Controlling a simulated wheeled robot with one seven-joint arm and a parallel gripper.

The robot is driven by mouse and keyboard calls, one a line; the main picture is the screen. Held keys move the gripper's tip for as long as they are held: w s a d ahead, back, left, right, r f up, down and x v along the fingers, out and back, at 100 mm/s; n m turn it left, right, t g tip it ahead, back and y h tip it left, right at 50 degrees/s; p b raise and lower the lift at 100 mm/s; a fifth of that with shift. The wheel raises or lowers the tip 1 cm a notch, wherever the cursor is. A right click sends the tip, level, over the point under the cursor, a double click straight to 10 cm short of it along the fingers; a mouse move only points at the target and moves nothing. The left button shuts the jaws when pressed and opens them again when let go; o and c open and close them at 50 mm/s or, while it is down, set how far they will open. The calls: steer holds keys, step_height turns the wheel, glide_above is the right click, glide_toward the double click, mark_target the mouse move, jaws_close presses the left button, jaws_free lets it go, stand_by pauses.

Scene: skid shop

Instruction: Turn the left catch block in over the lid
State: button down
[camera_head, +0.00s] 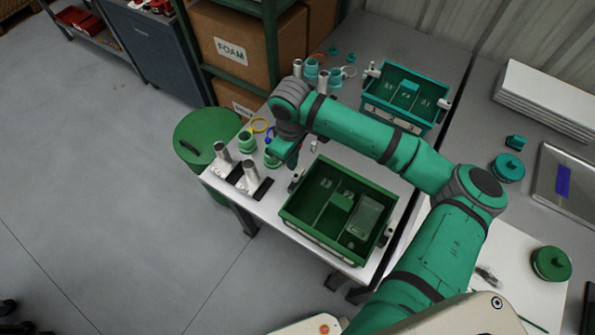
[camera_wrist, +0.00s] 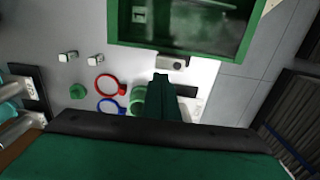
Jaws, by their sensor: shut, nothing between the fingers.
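The green crate (camera_head: 315,236) stands near the front of the white table, with dividers and a clear box visible inside. The left catch block (camera_head: 296,181) is a small grey piece outside the crate's left wall. In the wrist view the catch block (camera_wrist: 173,62) lies alongside the crate wall (camera_wrist: 180,50), not over the opening. My gripper (camera_head: 287,162) points down just left of the crate. In the wrist view my gripper (camera_wrist: 160,80) is shut and empty, its tips close beside the block; contact cannot be told.
A right catch block (camera_head: 388,232) sits at the crate's other side. Two white posts (camera_head: 222,158) on dark bases, green cups (camera_head: 246,141) and coloured rings (camera_wrist: 110,86) crowd the table left of the crate.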

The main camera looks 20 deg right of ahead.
mark_target(299, 170)
steer(key=shift+s+d, duration=0.55)
stand_by(1.2)
steer(key=shift+s+d, duration=0.2)
steer(key=shift+s, duration=0.15)
stand_by(0.4)
steer(key=shift+s+a, duration=0.1)
steer(key=shift+r, duration=3.45)
